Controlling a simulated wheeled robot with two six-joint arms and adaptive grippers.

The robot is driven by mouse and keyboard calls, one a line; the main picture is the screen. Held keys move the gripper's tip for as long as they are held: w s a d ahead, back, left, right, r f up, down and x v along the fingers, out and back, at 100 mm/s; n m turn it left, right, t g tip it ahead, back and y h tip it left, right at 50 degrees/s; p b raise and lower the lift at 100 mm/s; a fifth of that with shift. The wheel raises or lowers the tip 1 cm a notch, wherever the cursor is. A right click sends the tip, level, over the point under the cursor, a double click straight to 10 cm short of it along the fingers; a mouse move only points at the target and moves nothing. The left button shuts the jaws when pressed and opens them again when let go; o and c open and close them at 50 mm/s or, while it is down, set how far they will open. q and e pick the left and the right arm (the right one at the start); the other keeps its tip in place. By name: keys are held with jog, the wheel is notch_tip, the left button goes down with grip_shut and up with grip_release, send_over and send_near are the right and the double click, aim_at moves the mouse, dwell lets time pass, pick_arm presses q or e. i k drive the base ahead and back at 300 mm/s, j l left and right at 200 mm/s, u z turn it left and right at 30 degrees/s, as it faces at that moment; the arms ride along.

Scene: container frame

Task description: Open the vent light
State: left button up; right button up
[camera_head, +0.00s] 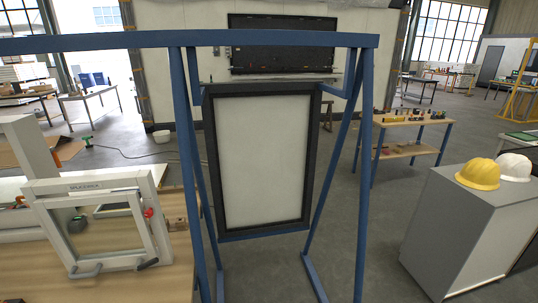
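A pale panel (263,160) in a dark frame (309,150) hangs upright within a blue metal stand (187,120). Its lower edge lies close to a blue crossbar (265,235). On the left, a small white-framed window unit (95,187) stands leaning back on a wooden bench, with a red part (148,212) on its right side and a dark handle (148,264) at its lower edge. I cannot tell for certain which of the two is the vent light, or whether either is ajar. Neither of my grippers shows.
A grey cabinet (452,240) at the right bears a yellow helmet (478,174) and a white helmet (515,166). A blue-legged table (407,150) with small items stands behind the stand. The stand's legs reach the floor. Grey floor (385,235) is free between stand and cabinet.

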aim_at(45, 206)
jog(key=u, duration=1.4)
